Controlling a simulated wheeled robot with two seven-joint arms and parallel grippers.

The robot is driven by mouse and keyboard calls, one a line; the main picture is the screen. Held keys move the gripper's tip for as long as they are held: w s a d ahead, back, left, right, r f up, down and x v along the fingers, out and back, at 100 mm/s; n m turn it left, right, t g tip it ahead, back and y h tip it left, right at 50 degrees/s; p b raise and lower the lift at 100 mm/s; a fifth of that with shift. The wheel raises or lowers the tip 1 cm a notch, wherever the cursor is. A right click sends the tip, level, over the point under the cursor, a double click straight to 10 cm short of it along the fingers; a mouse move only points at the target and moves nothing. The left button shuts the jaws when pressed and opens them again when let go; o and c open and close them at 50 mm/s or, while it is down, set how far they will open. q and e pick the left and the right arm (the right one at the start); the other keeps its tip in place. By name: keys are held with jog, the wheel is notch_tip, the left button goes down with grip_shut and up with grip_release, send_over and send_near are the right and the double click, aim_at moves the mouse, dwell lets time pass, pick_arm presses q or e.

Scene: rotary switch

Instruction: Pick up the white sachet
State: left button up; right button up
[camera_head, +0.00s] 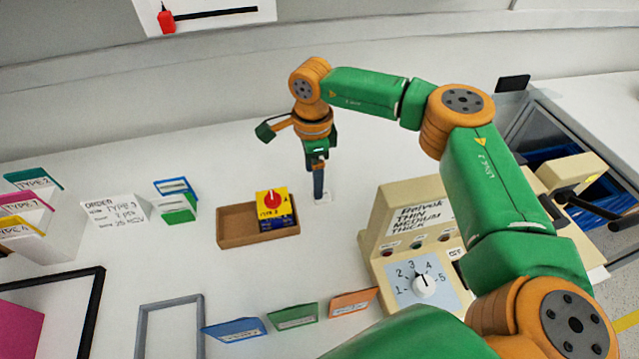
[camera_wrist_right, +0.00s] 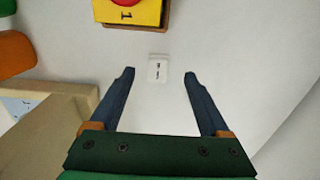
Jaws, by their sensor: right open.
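The gripper is open with nothing held. I cannot tell how high the fingertips are above the table. My left gripper is not in view.
A brown tray (camera_head: 233,238) with a yellow box (camera_head: 272,223) and red knob lies just left of the gripper. A beige machine (camera_head: 391,213) with a numbered dial stands to the right, near my arm. Coloured cards lie in front. The table behind the tray is clear.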

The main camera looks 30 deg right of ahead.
jog(key=f, duration=0.1)
jog(key=f+p, duration=0.1)
jog(key=f, duration=0.3)
jog(key=shift+s, duration=0.3)
jog(key=shift+w+d+f, duration=0.1)
jog(key=shift+w+f, duration=0.1)
jog(key=shift+f, duration=0.15)
jog(key=shift+s+r, duration=0.1)
jog(key=c, duration=0.5)
grip_shut()
